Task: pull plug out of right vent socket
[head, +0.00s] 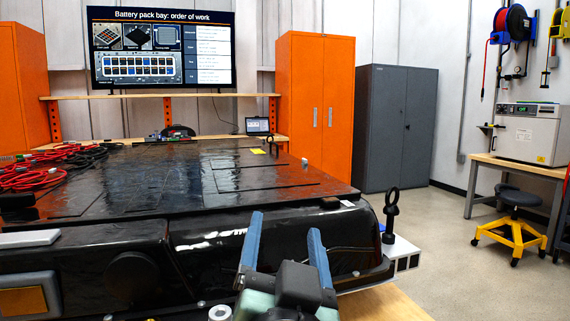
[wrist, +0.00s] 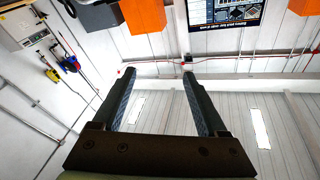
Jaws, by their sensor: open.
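A black plug-like piece with a ring handle (head: 390,212) stands upright at the right front corner of the battery pack (head: 250,215). A similar black ring piece (head: 270,143) stands at the pack's far edge. My gripper (head: 286,224) is open and empty in front of the pack, left of the near ring piece and apart from it. In the wrist view my gripper (wrist: 159,73) has nothing between its fingers.
Red and black cables (head: 50,170) lie on the pack's left. Orange cabinets (head: 315,95) and a grey cabinet (head: 395,125) stand behind. A yellow-based stool (head: 510,225) and workbench (head: 520,167) are at right. The floor between is clear.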

